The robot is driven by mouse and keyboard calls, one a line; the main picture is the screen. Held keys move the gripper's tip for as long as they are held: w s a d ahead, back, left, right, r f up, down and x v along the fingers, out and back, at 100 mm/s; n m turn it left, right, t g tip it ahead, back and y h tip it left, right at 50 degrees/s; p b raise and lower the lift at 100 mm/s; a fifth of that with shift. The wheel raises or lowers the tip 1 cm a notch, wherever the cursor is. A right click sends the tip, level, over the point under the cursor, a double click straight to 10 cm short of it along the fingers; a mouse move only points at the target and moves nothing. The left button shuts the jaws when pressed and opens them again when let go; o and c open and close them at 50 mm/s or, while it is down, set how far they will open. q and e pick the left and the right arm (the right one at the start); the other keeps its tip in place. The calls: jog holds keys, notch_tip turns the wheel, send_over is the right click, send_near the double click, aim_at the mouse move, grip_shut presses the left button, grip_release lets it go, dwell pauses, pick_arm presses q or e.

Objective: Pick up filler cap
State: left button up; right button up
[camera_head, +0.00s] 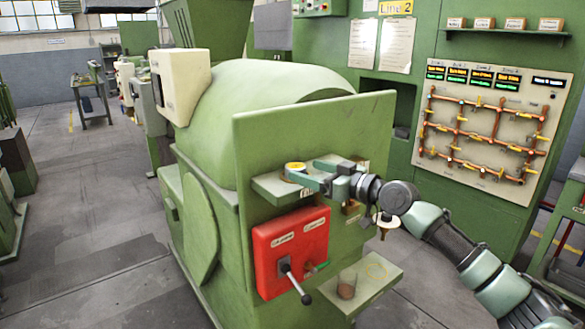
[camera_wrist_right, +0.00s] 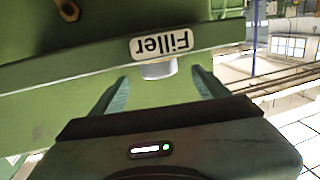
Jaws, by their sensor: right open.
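A round cap with a yellow top and pale rim (camera_head: 295,166) sits on the upper green shelf of the extruder, likely the filler cap. My right gripper (camera_head: 301,170) reaches in from the right at shelf height, its fingers open beside the cap. In the right wrist view, a pale grey cylinder (camera_wrist_right: 157,70), probably this cap, shows between the two spread fingertips (camera_wrist_right: 160,76), with gaps on both sides. It is partly hidden by the shelf edge with the upside-down "Filler" label (camera_wrist_right: 161,45). My left gripper is not in view.
Below the shelf is a red panel (camera_head: 291,246) with a protruding black-knobbed lever (camera_head: 295,282). A lower green shelf (camera_head: 377,287) holds a brown cylinder (camera_head: 347,284). A tall green plate (camera_head: 300,120) stands behind the upper shelf. Open floor (camera_head: 90,210) lies to the left.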

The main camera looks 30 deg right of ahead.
aim_at(290, 163)
jog(key=shift+r, duration=0.2)
jog(key=shift+w+a+r+p, duration=0.1)
jog(key=shift+w+r+p, duration=0.05)
jog(key=shift+w+p, duration=0.3)
jog(key=shift+w+a+r+p, duration=0.1)
jog(key=shift+w+p, duration=0.2)
jog(key=shift+p, duration=0.2)
jog(key=x, duration=0.1)
jog(key=p+x, duration=0.1)
jog(key=x, duration=0.1)
jog(key=shift+w+f+p, duration=0.3)
jog(key=shift+w, duration=0.05)
jog(key=shift+w+a+f, duration=0.1)
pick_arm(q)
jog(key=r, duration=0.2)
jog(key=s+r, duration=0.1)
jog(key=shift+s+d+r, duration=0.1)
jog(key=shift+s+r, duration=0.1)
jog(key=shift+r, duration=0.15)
pick_arm(e)
jog(key=c, duration=1.4)
jog(key=shift+c, duration=1)
